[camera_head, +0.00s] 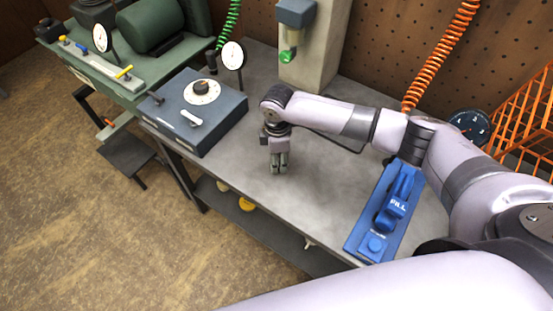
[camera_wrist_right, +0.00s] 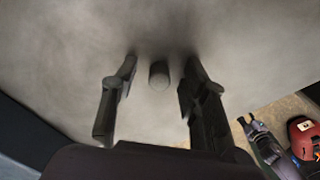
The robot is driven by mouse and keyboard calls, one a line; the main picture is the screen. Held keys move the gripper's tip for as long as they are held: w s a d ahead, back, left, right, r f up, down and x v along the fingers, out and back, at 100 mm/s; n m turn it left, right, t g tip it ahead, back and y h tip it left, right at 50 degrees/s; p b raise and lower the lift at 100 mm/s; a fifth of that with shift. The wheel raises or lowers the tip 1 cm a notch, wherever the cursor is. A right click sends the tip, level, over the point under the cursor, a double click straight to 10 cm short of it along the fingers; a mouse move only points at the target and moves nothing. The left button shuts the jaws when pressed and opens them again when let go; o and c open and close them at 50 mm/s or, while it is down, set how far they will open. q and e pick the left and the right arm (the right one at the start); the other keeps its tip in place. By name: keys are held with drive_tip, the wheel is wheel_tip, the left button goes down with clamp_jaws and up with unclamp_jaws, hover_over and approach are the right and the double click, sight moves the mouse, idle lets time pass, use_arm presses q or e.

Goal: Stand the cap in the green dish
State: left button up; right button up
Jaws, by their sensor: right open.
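My right gripper (camera_head: 279,168) points down over the grey bench top, left of the blue panel. In the right wrist view its two dark fingers stand apart. A small grey cylinder (camera_wrist_right: 159,76), which looks like the cap, shows between the fingertips. I cannot tell whether either finger touches it. In the head view I cannot make it out at the gripper. I see no green dish in either view. My left gripper is not in view.
A blue-grey box with a dial (camera_head: 197,112) stands left on the bench (camera_head: 316,191). A blue panel marked FILL (camera_head: 362,238) lies to the right. A pale column (camera_head: 318,52) with a green knob stands behind. The bench front is bare.

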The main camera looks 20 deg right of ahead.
drive_tip(key=c, duration=0.9)
drive_tip(key=shift+r, duration=0.1)
